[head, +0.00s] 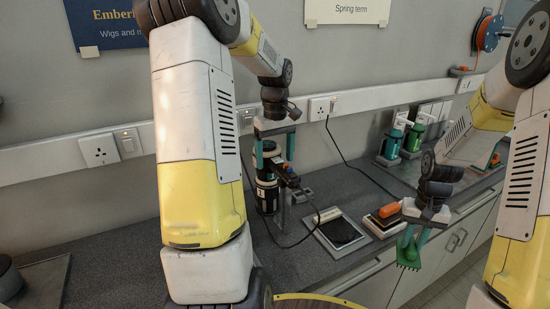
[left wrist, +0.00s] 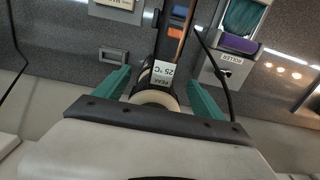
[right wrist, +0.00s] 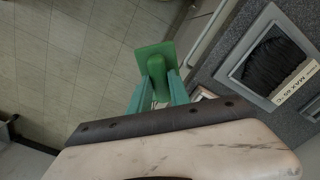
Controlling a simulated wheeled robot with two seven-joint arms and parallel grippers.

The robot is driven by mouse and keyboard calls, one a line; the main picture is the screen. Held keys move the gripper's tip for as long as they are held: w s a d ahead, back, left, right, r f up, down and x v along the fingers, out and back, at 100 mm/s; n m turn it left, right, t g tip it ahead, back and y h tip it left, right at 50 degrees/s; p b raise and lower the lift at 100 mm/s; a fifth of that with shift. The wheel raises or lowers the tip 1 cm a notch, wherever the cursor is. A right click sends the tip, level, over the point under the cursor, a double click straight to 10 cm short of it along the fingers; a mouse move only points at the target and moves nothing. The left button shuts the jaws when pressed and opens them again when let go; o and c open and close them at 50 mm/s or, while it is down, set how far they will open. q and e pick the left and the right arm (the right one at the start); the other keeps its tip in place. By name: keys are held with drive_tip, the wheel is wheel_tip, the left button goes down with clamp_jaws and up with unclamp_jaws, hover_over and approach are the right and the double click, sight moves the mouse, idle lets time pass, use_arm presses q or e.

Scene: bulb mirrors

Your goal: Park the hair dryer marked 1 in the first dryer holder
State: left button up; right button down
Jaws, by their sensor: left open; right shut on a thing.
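My left gripper (head: 273,150) is open, its teal fingers pointing down on either side of a black banded device (head: 266,190) upright on the worktop. My right gripper (head: 413,232) is shut on a green flat-headed tool (head: 408,252), also in the right wrist view (right wrist: 155,65), held off the counter's front edge. Two green dryer-like devices (head: 392,145) (head: 413,138) stand in holders at the back right. No mark 1 is readable.
Sockets (head: 320,106) line the wall rail. Free floor shows below the right gripper.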

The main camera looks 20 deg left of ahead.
use_arm(q)
drive_tip(key=shift+r, duration=3.85)
